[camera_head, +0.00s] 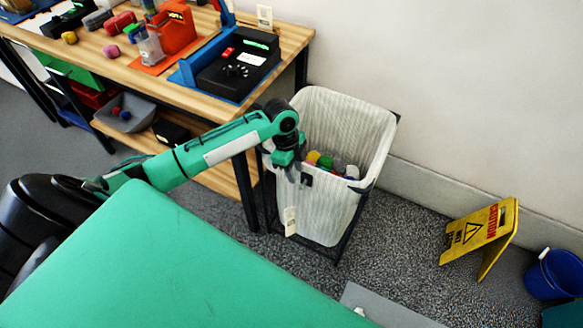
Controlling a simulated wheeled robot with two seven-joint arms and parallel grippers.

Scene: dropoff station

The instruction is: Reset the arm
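My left arm reaches in from the left, across the front of the wooden workbench, to a white ribbed bin (347,112). My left gripper (291,174) points down at the bin's near left rim. Its fingers are small and dark against the bin, so I cannot tell whether they are open or shut. A small pale tag-like piece (290,222) shows below the gripper, in front of the bin's near side. I cannot tell whether it is fixed to the bin. My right gripper is not in view.
The bin holds several coloured items (325,162). The workbench (135,75) carries a black device (238,62), an orange holder (176,28) and small objects. A grey bin (126,113) sits on its lower shelf. A yellow caution sign (480,232) and blue bucket (553,273) stand at right.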

